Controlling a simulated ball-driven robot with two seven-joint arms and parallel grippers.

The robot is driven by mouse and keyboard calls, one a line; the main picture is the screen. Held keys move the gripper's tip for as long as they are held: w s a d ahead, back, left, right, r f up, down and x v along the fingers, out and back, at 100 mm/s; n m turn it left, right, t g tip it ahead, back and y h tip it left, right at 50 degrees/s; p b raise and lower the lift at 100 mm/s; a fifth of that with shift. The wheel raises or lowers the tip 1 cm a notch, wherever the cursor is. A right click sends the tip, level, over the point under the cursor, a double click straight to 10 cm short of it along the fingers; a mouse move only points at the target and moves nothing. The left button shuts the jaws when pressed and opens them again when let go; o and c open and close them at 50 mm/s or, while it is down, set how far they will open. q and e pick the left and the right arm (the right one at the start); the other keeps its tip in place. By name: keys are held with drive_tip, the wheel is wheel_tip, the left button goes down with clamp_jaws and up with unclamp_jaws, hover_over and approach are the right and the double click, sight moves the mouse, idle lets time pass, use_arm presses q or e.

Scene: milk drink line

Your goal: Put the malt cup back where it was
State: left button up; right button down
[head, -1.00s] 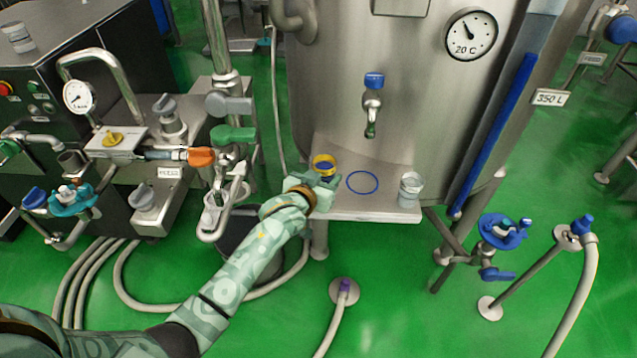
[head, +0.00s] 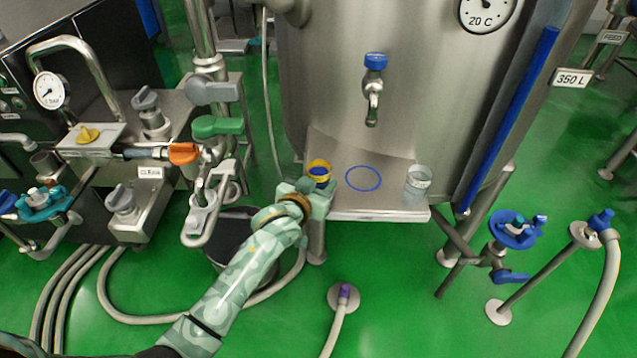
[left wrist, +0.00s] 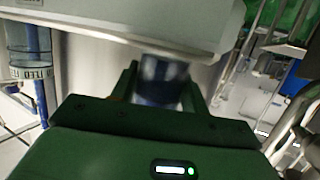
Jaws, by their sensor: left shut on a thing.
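A small cup with a yellow rim and dark blue inside (head: 319,171) is at the left end of the steel shelf (head: 380,214). No name can be read on it; I take it as the malt cup. My left gripper (head: 317,188) is shut on it, and its arm hides the cup's lower part. In the left wrist view the cup (left wrist: 160,82) shows blurred and dark blue between the two fingers. I cannot tell whether its base touches the shelf. An empty blue ring (head: 363,179) is marked on the shelf right of the cup. My right gripper is out of view.
A clear cup with a pale band (head: 417,184) stands at the shelf's right end; it also shows in the left wrist view (left wrist: 28,62). A blue-handled tap (head: 374,88) sticks out of the tank above the ring. A dark bucket (head: 232,232) stands lower left.

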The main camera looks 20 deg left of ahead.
use_arm(q)
drive_tip(key=o, duration=1.2)
drive_tip(key=shift+f, duration=0.1)
drive_tip(key=shift+o, duration=0.2)
